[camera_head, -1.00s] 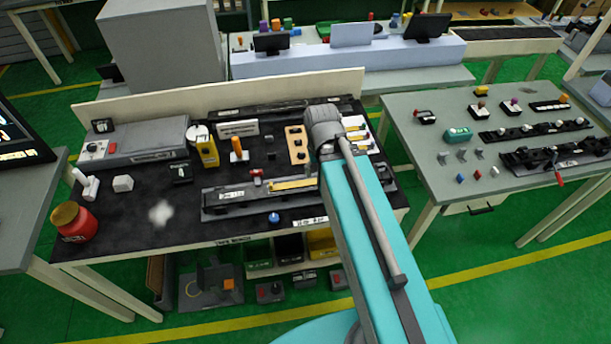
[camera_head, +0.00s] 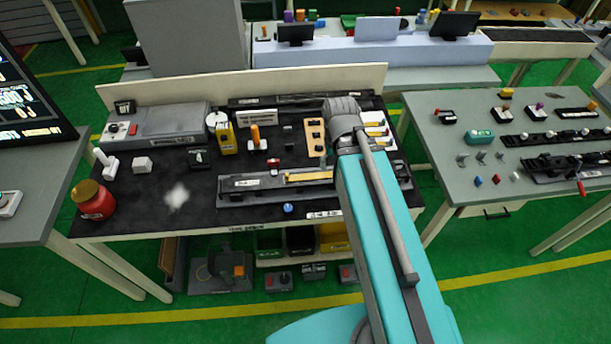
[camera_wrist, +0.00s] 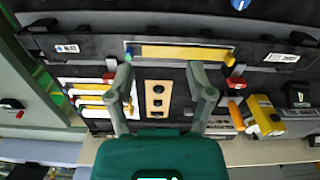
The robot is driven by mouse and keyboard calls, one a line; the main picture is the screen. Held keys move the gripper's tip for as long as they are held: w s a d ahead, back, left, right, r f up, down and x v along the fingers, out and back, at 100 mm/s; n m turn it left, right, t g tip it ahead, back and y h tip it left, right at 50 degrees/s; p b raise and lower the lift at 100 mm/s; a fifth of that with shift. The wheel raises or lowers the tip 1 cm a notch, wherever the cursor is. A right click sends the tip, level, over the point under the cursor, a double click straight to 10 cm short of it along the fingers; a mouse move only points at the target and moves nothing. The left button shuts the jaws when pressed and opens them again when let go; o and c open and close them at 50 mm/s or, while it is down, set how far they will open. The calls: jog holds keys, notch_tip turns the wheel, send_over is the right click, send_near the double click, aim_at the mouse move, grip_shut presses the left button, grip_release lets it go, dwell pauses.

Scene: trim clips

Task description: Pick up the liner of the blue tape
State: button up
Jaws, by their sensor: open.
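My gripper (camera_wrist: 158,72) is open and empty in the wrist view, its two fingers pointing over the black work table (camera_head: 130,205). A wooden plate with dark holes (camera_wrist: 158,98) shows between the fingers. White cards with yellow strips (camera_wrist: 88,97) lie left of the fingers. I cannot tell which piece is the blue tape's liner. In the head view my arm hides the gripper.
An orange-handled tool (camera_head: 255,135), a yellow dispenser (camera_head: 226,138) and a red jar (camera_head: 93,203) stand on the table. A blue knob (camera_head: 288,208) is near its front edge. A grey table (camera_head: 460,180) with more fixtures stands at right. The table's front left is mostly clear.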

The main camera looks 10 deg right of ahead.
jog(key=r+n+p, duration=0.2)
jog(key=n, duration=1.5)
send_over(287, 174)
jog(key=shift+s+d+f, duration=0.1)
jog(key=shift+s+d, duration=0.05)
jog(key=shift+s, duration=0.1)
jog(key=shift+f, duration=0.1)
notch_tip(287, 174, down, 8)
jog(key=b, duration=0.9)
jog(key=shift+f, duration=0.25)
jog(key=shift+f, duration=0.1)
jog(key=f+b, duration=0.3)
jog(key=shift+w+a+f+b, duration=0.2)
jog(key=shift+w+b, duration=0.1)
jog(key=shift+f+b, duration=0.75)
jog(key=shift+f, duration=0.05)
